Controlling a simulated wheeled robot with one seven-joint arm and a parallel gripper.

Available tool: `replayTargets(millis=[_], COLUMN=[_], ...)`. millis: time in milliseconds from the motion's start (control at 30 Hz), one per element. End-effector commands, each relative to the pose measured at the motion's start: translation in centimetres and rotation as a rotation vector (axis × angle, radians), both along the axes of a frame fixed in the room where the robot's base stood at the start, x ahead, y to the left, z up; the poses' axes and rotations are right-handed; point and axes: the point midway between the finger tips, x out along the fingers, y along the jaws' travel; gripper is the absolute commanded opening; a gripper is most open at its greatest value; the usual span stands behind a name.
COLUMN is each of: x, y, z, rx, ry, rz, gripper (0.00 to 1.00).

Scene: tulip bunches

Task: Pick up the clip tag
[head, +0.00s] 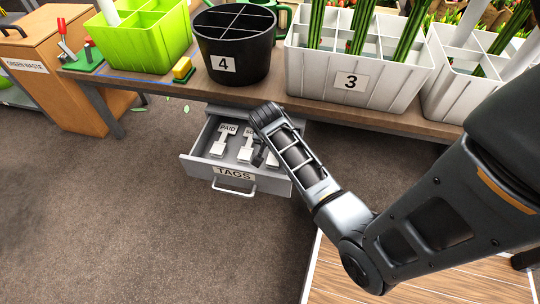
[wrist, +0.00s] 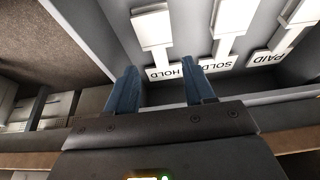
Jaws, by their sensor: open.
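White clip tags lie in the open grey drawer labelled TAGS (head: 234,174). The PAID tag (head: 228,130) is at the left, the second tag (head: 246,150) is beside it, and a third is partly hidden by my arm in the head view. In the wrist view the HOLD tag (wrist: 152,28) is nearest my fingers, then the SOLD tag (wrist: 230,18) and the PAID tag (wrist: 300,12) to the right. My gripper (wrist: 160,76) is open over the drawer, its fingers on either side of the HOLD lettering in the picture. Nothing is held. I cannot tell the height gap.
The drawer sits under a wooden bench (head: 150,86). A black bucket marked 4 (head: 236,68) and a pale bin marked 3 (head: 345,82) stand above it. The drawer walls are close around the tags. An orange GREEN WASTE cabinet (head: 50,85) stands left.

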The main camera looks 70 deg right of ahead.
Motion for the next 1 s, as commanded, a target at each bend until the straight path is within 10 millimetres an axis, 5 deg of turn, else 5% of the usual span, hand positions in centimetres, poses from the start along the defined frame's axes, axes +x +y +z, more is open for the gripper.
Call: replayTargets(millis=[533, 800, 1000], x=[0.0, 0.0, 0.0], y=[-2.4, -2.6, -2.6], z=[-5.7, -5.9, -5.9], rx=[0.0, -0.001, -0.001], ry=[-0.002, -0.003, -0.003], rz=[0.002, 0.004, 0.004], gripper=[0.53, 0.53, 0.36])
